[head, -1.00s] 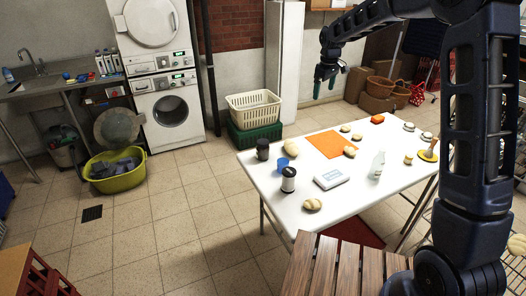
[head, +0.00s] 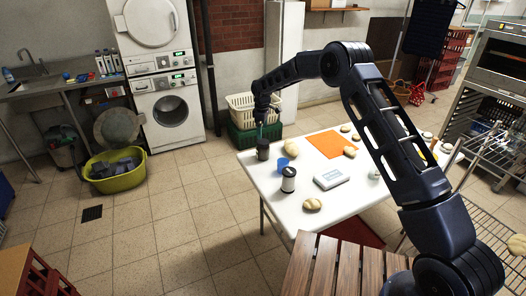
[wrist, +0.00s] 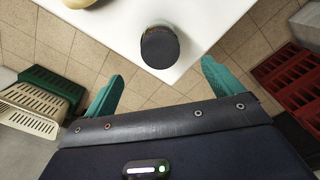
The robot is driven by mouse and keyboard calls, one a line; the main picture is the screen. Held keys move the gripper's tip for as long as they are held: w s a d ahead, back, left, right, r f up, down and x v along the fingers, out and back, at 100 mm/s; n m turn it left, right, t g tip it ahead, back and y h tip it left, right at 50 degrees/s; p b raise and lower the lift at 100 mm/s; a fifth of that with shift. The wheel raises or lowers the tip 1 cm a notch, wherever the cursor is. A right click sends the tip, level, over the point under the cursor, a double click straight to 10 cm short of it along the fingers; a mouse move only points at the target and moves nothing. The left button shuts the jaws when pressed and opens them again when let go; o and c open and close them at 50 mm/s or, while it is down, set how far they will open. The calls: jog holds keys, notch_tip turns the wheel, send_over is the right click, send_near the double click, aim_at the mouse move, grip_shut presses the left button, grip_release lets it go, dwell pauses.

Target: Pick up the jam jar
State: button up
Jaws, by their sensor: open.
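A dark jar with a black lid, likely the jam jar (head: 262,151), stands upright near the far left corner of the white table. In the wrist view its round dark lid (wrist: 159,47) shows from above, close to the table edge. My gripper (head: 260,132) is just above and behind the jar in the head view. In the wrist view its green fingers (wrist: 164,86) are spread wide with nothing between them. The jar lies a little ahead of the fingertips, apart from them.
Crates (head: 255,133) stand on the floor behind.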

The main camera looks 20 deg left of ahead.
aim_at(263, 141)
notch_tip(263, 141, down, 6)
jog(key=shift+a+r, duration=0.1)
jog(key=shift+r, duration=0.15)
jog(key=shift+d+f, duration=0.2)
jog(key=shift+f, duration=1.2)
jog(key=shift+d+f, duration=0.15)
jog(key=shift+f, duration=1.2)
jog(key=c, duration=1.5)
jog(key=shift+r, duration=0.15)
jog(key=shift+c, duration=0.2)
